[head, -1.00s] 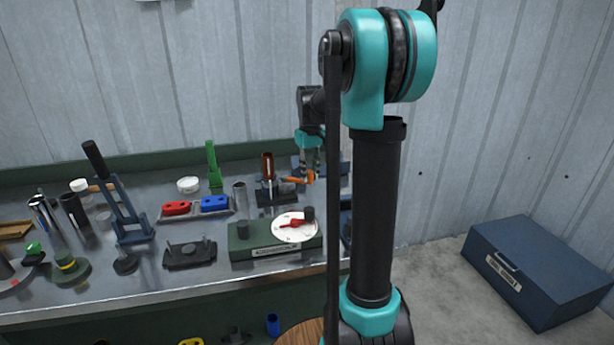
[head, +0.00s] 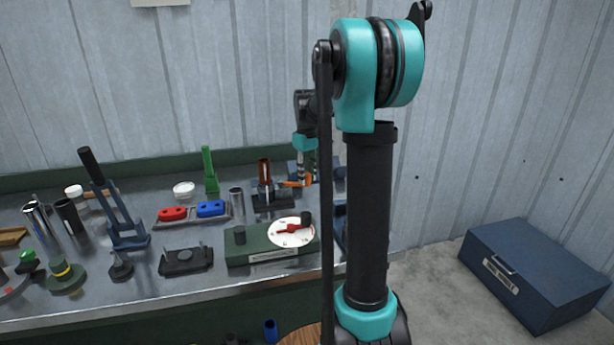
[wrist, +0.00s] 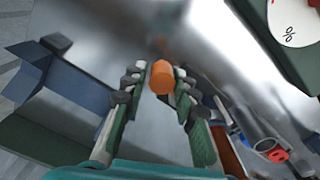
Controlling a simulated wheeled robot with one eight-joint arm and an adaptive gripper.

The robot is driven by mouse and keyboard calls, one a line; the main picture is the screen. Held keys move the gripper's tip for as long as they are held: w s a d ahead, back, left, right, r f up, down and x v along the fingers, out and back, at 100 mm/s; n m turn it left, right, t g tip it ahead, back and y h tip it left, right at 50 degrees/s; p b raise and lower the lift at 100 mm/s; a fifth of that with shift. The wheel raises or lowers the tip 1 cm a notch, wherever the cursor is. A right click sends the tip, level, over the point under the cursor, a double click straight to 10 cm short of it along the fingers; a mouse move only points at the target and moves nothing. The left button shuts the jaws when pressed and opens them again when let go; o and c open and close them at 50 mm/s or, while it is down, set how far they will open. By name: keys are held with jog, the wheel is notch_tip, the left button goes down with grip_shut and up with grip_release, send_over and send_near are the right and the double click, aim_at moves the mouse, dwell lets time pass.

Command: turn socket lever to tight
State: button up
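The socket stand is a black base (head: 272,201) with a rust-brown upright cylinder (head: 265,170), near the back of the bench. An orange lever (head: 291,184) sticks out from it to the right. My gripper (head: 303,180) is at the lever's outer end, pointing down, partly hidden by my own arm link. In the wrist view, the lever's round orange end (wrist: 162,77) sits between the two fingertips. The fingers look open, with narrow gaps beside the lever; firm contact is not visible. The brown cylinder also shows at lower right in the wrist view (wrist: 226,150). No tight mark is readable.
A green box (head: 250,248) with a white dial (head: 291,232) and red pointer stands in front of the socket stand. A metal cylinder (head: 236,201) and a tray with red and blue blocks (head: 210,208) are to its left. A blue bin (wrist: 70,110) lies close beside my gripper.

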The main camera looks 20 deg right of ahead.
jog(key=shift+o, duration=1.4)
notch_tip(320, 180, up, 12)
jog(key=shift+s, duration=0.1)
